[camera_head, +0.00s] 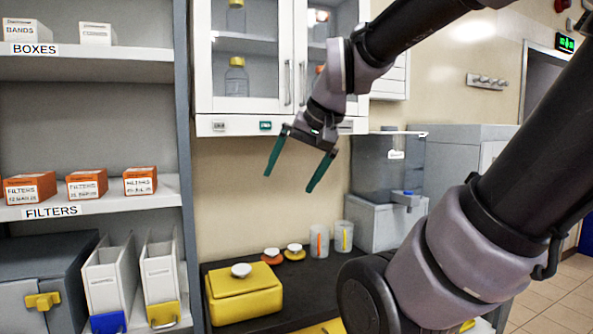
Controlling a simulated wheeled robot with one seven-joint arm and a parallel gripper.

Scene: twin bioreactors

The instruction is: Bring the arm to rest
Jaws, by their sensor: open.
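My gripper (299,175) hangs in the air in front of the wall cabinet, with its two teal fingers pointing down. The fingers are spread apart and nothing is between them. My arm (425,25) comes in from the upper right and bends down to the gripper. A large lower part of my arm (470,255) fills the right foreground and hides part of the counter and floor.
Below the gripper is a dark counter (315,275) with a yellow box (243,297), two small lidded items (294,252) and two cups (319,242). A glass-door cabinet (240,105) is behind. Shelves (90,60) with orange filter boxes (87,184) stand left. A dispenser (388,215) stands right.

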